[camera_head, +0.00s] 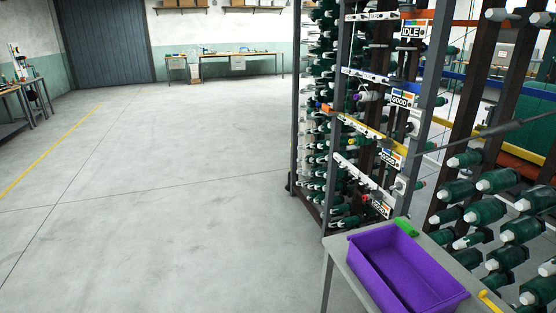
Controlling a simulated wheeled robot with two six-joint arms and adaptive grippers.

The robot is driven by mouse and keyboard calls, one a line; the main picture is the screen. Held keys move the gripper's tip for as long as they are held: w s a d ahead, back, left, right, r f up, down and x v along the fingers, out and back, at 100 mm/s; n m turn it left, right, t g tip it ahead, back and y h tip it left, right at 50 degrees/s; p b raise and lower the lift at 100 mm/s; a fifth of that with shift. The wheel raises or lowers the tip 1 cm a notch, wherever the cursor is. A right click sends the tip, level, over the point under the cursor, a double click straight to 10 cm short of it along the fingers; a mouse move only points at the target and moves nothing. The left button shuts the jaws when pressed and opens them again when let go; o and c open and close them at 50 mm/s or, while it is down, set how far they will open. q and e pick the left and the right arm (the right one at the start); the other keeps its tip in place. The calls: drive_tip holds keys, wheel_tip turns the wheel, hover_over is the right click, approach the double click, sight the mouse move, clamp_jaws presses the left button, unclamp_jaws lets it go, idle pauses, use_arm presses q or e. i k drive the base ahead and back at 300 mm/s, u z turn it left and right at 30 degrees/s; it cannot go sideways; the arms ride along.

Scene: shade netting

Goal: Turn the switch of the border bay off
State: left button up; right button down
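A tall creel rack (345,120) stands right of centre, with several bays stacked on its front. The top bay has a sign reading IDLE (411,31). Below it, one sign reads GOOD (400,98); the two lower signs (390,158) (380,206) are too small to read surely. Coloured label rails run beside them, including a yellow rail (362,127) and a white rail (355,170). I cannot read which one is the border bay. Small pale boxes (413,123) (400,185) sit on the front post; any switch position is too small to tell. Neither gripper is in view.
A grey table (336,246) with a purple bin (371,275) and a green item (406,227) stands before the rack at lower right. Green bobbins (487,211) crowd the right side. Workbenches (236,55) line the back. The floor at left and centre is clear.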

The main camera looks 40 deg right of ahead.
sight(398, 186)
drive_tip(key=u, duration=0.05)
drive_tip(key=i, duration=1.35)
drive_tip(key=z, duration=0.75)
drive_tip(key=i, duration=0.85)
drive_tip(key=z, duration=1.25)
drive_tip(key=i, duration=0.55)
drive_tip(key=z, duration=0.55)
